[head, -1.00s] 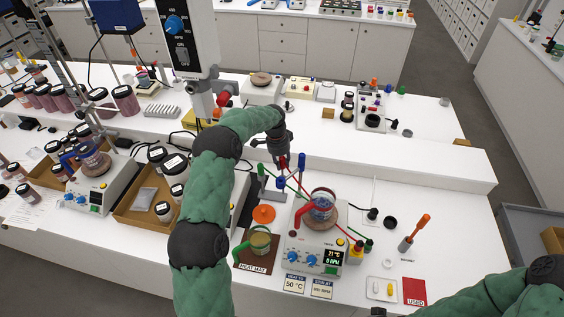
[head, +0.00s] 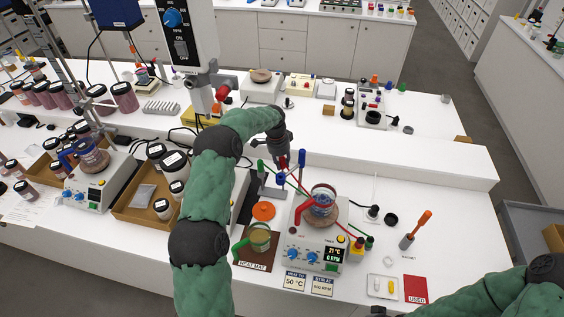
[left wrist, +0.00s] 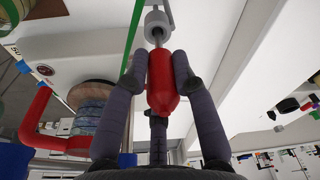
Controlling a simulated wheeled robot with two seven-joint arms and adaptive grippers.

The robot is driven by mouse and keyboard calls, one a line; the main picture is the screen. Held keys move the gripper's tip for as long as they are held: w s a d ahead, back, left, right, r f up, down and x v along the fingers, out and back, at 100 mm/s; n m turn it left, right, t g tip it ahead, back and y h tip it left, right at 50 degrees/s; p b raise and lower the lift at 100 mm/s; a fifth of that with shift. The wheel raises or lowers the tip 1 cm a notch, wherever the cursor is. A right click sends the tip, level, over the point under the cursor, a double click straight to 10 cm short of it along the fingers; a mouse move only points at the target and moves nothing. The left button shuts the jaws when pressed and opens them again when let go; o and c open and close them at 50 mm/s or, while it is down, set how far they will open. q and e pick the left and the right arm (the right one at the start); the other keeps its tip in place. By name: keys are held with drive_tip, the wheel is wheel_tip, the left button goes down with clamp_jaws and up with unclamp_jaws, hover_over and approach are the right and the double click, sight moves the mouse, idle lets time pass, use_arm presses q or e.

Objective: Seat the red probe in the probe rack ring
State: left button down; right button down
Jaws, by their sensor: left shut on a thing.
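My left gripper (left wrist: 160,78) is shut on the red probe (left wrist: 162,90), with a finger on each side of its red handle. The probe's metal shaft points away from the gripper toward a grey ring (left wrist: 157,22) and meets it in the left wrist view. I cannot tell how deep the shaft sits in it. In the head view the left gripper (head: 284,151) hangs over the rack behind the hotplate, and a blue rack part (head: 281,178) shows below it. The ring is too small to make out there. My right arm shows at the lower right, its gripper out of frame.
A hotplate (head: 318,254) with a beaker (head: 323,201) and a red clamp stands close in front of the rack. Green and red rods slant beside it. An orange lid (head: 264,211) and a heat mat (head: 247,262) lie to the left. A raised shelf runs behind.

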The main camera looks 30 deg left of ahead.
sight(282, 169)
use_arm(q)
drive_tip(key=shift+f+b, duration=1.25)
drive_tip(key=shift+f, duration=0.75)
drive_tip(key=c, duration=0.9)
unclamp_jaws()
drive_tip(key=shift+c, duration=0.2)
drive_tip(key=r, duration=0.8)
drive_tip(key=s+a+r, duration=0.1)
drive_tip(key=r, duration=0.3)
